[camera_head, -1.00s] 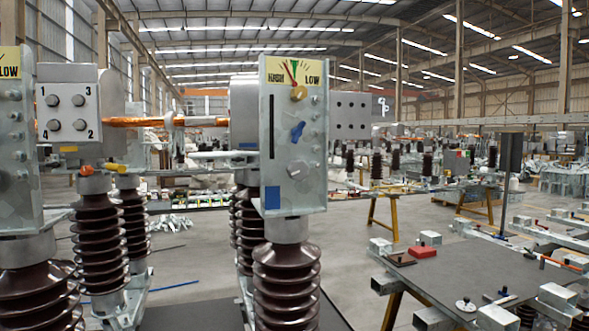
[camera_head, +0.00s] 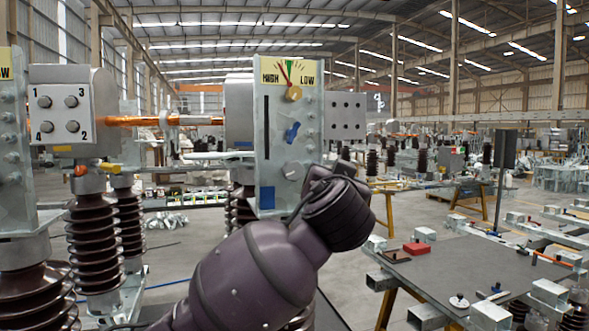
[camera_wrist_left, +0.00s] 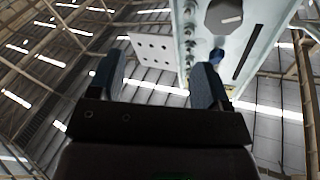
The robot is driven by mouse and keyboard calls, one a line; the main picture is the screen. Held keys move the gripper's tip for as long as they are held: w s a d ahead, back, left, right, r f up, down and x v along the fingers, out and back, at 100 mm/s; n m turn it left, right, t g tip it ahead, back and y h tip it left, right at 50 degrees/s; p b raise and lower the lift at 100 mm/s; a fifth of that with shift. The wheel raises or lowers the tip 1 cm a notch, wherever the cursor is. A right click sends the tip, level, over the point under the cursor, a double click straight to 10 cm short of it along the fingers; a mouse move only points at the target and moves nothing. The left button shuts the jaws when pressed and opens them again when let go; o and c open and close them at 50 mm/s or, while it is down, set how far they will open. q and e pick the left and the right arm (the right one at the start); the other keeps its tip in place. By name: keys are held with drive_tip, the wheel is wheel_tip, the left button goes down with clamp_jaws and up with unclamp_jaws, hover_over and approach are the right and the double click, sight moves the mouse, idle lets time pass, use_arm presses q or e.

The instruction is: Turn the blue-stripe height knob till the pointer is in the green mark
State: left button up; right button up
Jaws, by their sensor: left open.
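The grey panel (camera_head: 260,110) stands at the middle, with a blue square (camera_head: 267,197) low on its face. Its gauge (camera_head: 288,72) reads HIGH to LOW; the red pointer leans left of the green mark, towards HIGH. A blue lever-like knob (camera_head: 292,131) sits below it, and a round grey knob (camera_head: 293,171) lower still. Which one is the height knob I cannot tell for certain. In the left wrist view, the grey knob (camera_wrist_left: 224,16) and the blue knob (camera_wrist_left: 217,56) lie beyond the fingers. My left gripper (camera_wrist_left: 160,75) is open and empty, apart from both knobs.
A box numbered 1 to 4 (camera_head: 60,103) and another grey panel (camera_head: 14,150) stand at left. Brown ribbed insulators (camera_head: 92,245) stand below. A dark-topped worktable (camera_head: 460,270) with metal blocks and a red block is at right.

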sight(295, 170)
use_arm(q)
drive_tip(key=w+a+n+y+p, duration=0.1)
drive_tip(key=w+a+n+y, duration=0.1)
drive_tip(key=w+a+n+g+y+p, duration=0.1)
drive_tip(key=w+a+n+y, duration=0.1)
drive_tip(key=w+n+y, duration=0.1)
drive_tip(key=w+a+r+n+y+p, duration=0.1)
drive_tip(key=w+a+n+y, duration=0.1)
drive_tip(key=shift+w+a+n+g+y, duration=0.2)
drive_tip(key=shift+a+n+g+y, duration=0.1)
drive_tip(key=shift+n, duration=0.1)
drive_tip(key=shift+w+a+f, duration=0.15)
drive_tip(key=shift+w, duration=0.5)
use_arm(e)
drive_tip(key=shift+s+r, duration=0.65)
drive_tip(key=shift+r, duration=0.1)
use_arm(q)
drive_tip(key=c, duration=0.9)
use_arm(e)
drive_tip(key=shift+f, duration=0.1)
